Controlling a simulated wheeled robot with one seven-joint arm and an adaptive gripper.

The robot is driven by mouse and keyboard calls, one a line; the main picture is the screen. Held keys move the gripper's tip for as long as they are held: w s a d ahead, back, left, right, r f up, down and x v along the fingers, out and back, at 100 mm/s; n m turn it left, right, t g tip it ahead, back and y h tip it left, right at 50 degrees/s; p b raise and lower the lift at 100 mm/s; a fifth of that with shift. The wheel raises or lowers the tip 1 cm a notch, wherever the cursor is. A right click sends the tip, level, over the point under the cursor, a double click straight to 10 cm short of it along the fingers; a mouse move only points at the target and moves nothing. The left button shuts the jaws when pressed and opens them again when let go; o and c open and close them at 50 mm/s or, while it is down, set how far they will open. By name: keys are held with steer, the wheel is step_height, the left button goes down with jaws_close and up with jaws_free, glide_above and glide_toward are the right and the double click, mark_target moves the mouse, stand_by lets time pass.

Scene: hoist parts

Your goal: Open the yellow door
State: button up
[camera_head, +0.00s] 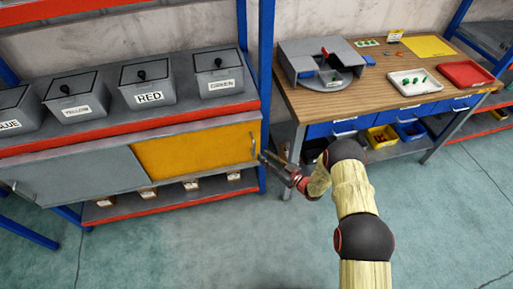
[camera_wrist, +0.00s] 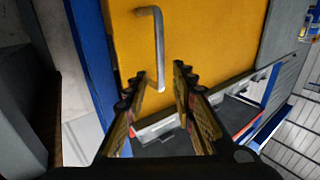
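The yellow door (camera_head: 196,152) is shut, set in the lower cabinet front beside a grey door (camera_head: 75,172). Its metal bar handle (camera_head: 253,144) is at the door's right edge. My gripper (camera_head: 266,157) is right at the handle's side in the head view. In the wrist view the yellow door (camera_wrist: 200,40) fills the upper middle, and its handle (camera_wrist: 158,50) runs down toward the gap between my gripper's fingers (camera_wrist: 160,78). The fingers are apart with nothing between them near the palm. Whether the handle's end lies between the fingertips or just beyond them, I cannot tell.
Several lidded grey bins, one labelled RED (camera_head: 148,88), stand on the shelf above. A blue rack post (camera_head: 265,80) rises right of the door. A wooden workbench (camera_head: 375,95) with blue drawers stands to the right. The green floor (camera_head: 200,240) in front is clear.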

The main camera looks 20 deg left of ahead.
steer(key=b, duration=0.2)
glide_above(254, 156)
steer(key=shift+w+a, duration=0.15)
steer(key=shift+w, duration=0.2)
steer(key=shift+f, duration=0.1)
jaws_close()
stand_by(0.6)
